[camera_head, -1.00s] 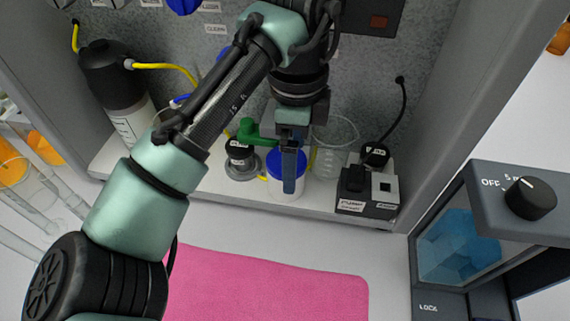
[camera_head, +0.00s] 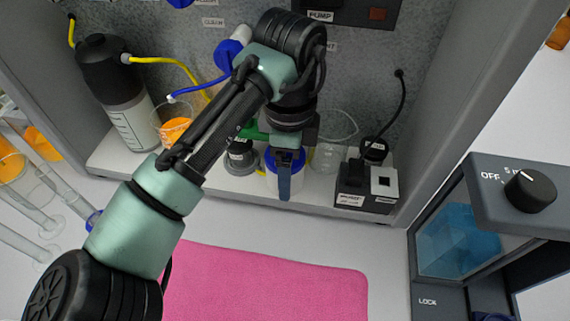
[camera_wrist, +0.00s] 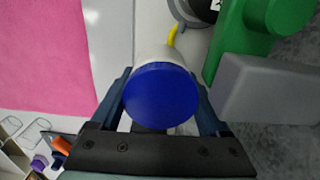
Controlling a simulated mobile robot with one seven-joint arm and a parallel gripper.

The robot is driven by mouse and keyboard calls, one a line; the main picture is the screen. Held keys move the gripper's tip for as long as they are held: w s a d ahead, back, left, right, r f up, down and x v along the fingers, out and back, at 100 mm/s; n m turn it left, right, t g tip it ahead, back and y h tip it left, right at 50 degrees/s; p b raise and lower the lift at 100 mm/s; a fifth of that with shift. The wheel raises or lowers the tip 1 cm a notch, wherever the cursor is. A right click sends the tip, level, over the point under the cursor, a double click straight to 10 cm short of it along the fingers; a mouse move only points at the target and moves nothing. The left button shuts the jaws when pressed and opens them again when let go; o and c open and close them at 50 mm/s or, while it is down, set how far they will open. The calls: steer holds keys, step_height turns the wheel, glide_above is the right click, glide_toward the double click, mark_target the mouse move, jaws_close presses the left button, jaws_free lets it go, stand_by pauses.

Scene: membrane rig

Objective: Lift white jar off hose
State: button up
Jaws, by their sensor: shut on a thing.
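The white jar (camera_head: 299,183) with a blue lid is at the front of the cabinet shelf in the head view. My gripper (camera_head: 285,172) is over it from above, with a finger across its front. In the wrist view, the jar's blue lid (camera_wrist: 162,98) sits between the two fingers of my gripper (camera_wrist: 160,85), and the jar's white body (camera_wrist: 160,54) shows beyond it. The yellow hose (camera_wrist: 173,35) shows just past the jar's body. Whether the jar touches the hose or the shelf I cannot tell.
A green-handled valve (camera_wrist: 258,35) is close beside my gripper. A black pump box (camera_head: 366,188) and a clear beaker (camera_head: 326,157) stand right of the jar. A dark-capped bottle (camera_head: 125,105) stands left. A pink mat (camera_head: 270,280) lies in front, clear.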

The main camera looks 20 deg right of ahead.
steer(key=shift+c, duration=1.1)
steer(key=shift+r, duration=0.15)
